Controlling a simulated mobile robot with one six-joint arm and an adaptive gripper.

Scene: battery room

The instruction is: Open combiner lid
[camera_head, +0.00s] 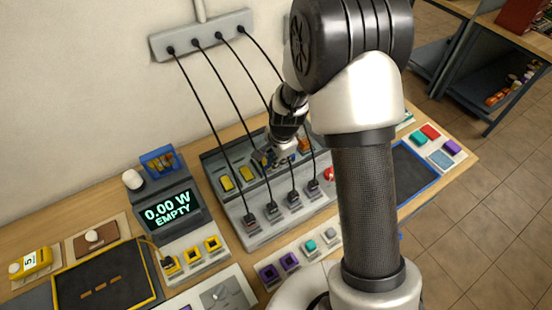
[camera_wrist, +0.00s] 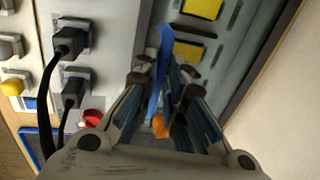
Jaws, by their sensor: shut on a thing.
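The combiner (camera_head: 208,162) is a grey box on the bench, with several yellow blocks in its rear recess and black-cabled plugs along its front. My gripper (camera_head: 282,158) is over the right part of the recess and partly hides it. In the wrist view my gripper (camera_wrist: 165,88) has a thin upright blue strip (camera_wrist: 164,48) between its fingers and is shut on it. I cannot tell whether this strip is the lid's edge or handle. Yellow blocks (camera_wrist: 203,8) show beyond the fingers. An orange piece (camera_wrist: 160,127) shows low between them.
Black cables hang from a grey wall strip (camera_head: 205,35) close to my arm. A display (camera_head: 168,211) reading "0.00 W EMPTY" stands to the left. A blue-edged dark mat (camera_head: 411,172) lies farther right.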

